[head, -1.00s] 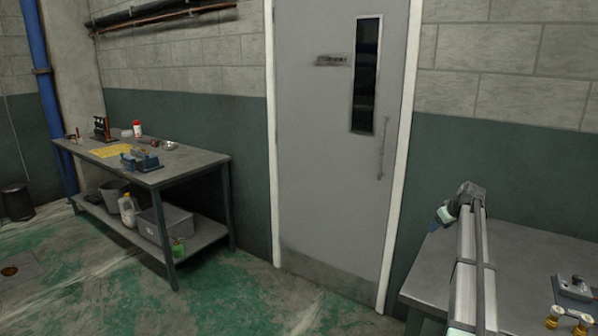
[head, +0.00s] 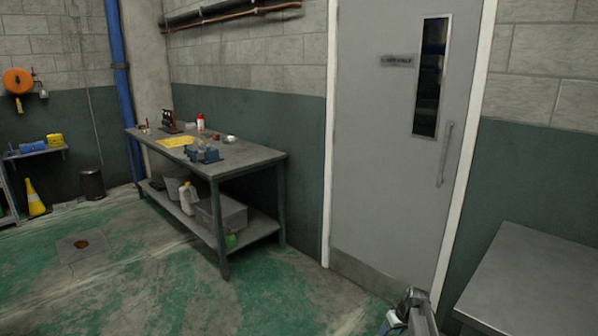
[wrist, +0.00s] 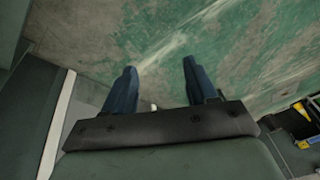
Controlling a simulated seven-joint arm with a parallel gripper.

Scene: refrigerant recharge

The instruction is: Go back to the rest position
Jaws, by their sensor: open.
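My gripper (wrist: 158,66) shows in the wrist view with its two dark blue fingers spread apart. Nothing is between the fingers; only the worn green and grey floor (wrist: 225,45) lies beyond them. In the head view, part of my arm shows at the bottom edge, right of the middle, in front of the door's foot. The fingers cannot be made out there.
A grey door (head: 390,160) is shut. A workbench (head: 258,158) with tools and a lower shelf stands left of it. A bare-topped table (head: 545,275) is at the right. A yellow cone (head: 35,198) stands far left. The floor between is open.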

